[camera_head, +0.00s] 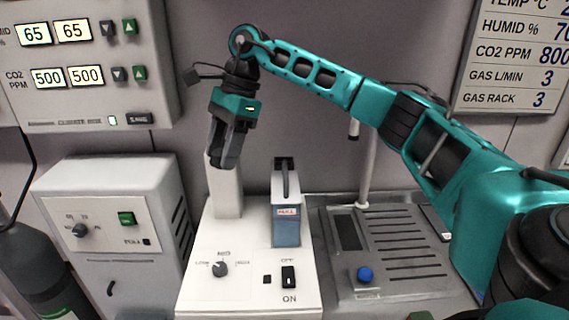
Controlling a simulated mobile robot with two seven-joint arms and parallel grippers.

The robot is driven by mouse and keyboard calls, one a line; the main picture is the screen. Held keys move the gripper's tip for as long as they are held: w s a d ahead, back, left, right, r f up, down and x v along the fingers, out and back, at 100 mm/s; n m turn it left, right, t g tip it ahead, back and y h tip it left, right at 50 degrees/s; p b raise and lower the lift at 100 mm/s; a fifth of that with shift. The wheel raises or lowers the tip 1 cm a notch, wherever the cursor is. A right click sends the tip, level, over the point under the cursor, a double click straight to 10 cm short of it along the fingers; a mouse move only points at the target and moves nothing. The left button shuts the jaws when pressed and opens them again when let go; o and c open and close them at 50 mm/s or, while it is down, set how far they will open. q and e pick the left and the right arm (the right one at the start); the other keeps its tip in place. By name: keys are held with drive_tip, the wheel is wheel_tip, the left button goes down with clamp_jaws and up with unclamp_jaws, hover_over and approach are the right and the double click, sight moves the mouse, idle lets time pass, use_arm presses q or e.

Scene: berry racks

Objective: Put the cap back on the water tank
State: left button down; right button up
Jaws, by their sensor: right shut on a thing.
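My right gripper (225,163) points down in front of the upper part of the white column, left of the water tank. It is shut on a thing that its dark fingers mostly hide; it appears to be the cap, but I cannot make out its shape. The water tank (287,228) is a blue, see-through box with a pale upper part and a small label. The gripper is apart from the tank. My left gripper is not in view.
A metal sink tray (405,292) with slots, a blue knob (365,274) and a thin pole (368,165) stand right of the machine. A white cabinet (105,195) stands left. Control panels hang on the wall. My right arm spans the upper right.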

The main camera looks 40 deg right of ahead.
drive_tip(key=d+r+m+t+h, duration=0.25)
drive_tip(key=d+r+m, duration=0.35)
drive_tip(key=d+m, duration=0.3)
drive_tip(key=d+r+m+t+h, duration=0.25)
drive_tip(key=d+r+m, duration=0.45)
drive_tip(key=m, duration=0.4)
drive_tip(key=shift+g+h, duration=0.4)
wheel_tip(320, 180, down, 15)
drive_tip(key=shift+w+r+b, duration=0.1)
drive_tip(key=shift+b, duration=0.65)
wheel_tip(320, 180, down, 5)
drive_tip(key=shift+a+r, duration=0.1)
drive_tip(key=shift+r, duration=0.05)
